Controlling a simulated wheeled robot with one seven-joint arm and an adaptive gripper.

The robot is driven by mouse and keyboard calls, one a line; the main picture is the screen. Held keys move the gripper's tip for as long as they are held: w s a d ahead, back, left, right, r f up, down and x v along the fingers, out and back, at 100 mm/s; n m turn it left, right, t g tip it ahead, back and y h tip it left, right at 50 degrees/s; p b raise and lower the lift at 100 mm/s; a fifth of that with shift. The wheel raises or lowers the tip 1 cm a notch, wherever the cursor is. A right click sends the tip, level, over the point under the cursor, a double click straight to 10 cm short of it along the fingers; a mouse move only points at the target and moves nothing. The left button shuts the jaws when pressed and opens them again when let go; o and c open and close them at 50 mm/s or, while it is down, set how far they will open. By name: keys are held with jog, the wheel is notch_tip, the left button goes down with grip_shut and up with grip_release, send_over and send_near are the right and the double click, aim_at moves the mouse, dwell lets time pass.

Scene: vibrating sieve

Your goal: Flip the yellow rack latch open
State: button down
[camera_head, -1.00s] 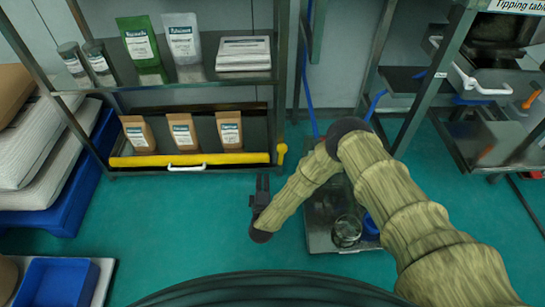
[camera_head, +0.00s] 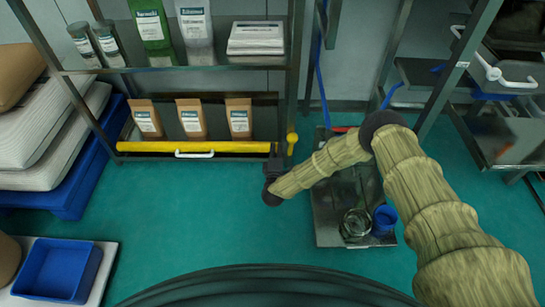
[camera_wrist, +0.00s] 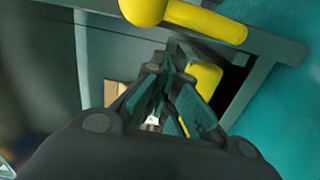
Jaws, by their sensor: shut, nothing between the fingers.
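The yellow rack latch (camera_head: 292,143) stands upright on the right post of the rack, at the end of the yellow front bar (camera_head: 220,147). In the wrist view the latch (camera_wrist: 205,20) crosses the top, with a rounded knob at its left end. The bar's yellow end (camera_wrist: 204,78) shows behind my fingers. My gripper (camera_head: 274,151) is shut and empty, just left of the latch in the head view. In the wrist view my fingertips (camera_wrist: 173,48) lie below the latch, and a gap seems to remain between them. Whether they touch the bar I cannot tell.
Brown pouches (camera_head: 191,120) stand behind the bar, which carries a white handle (camera_head: 194,154). A low metal cart (camera_head: 328,220) with a glass jar and blue cup stands under my arm. Blue pallets with sacks (camera_head: 60,150) are at left. The green floor before the rack is clear.

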aim_at(291, 146)
jog(key=shift+w+d+b, duration=0.15)
jog(key=shift+d+b, duration=0.05)
jog(key=shift+d, duration=0.4)
jog(key=shift+w+d+b, duration=0.15)
jog(key=shift+d+b, duration=0.05)
jog(key=shift+d, duration=0.35)
jog(key=shift+s+f+p, duration=0.1)
jog(key=shift+p, duration=0.35)
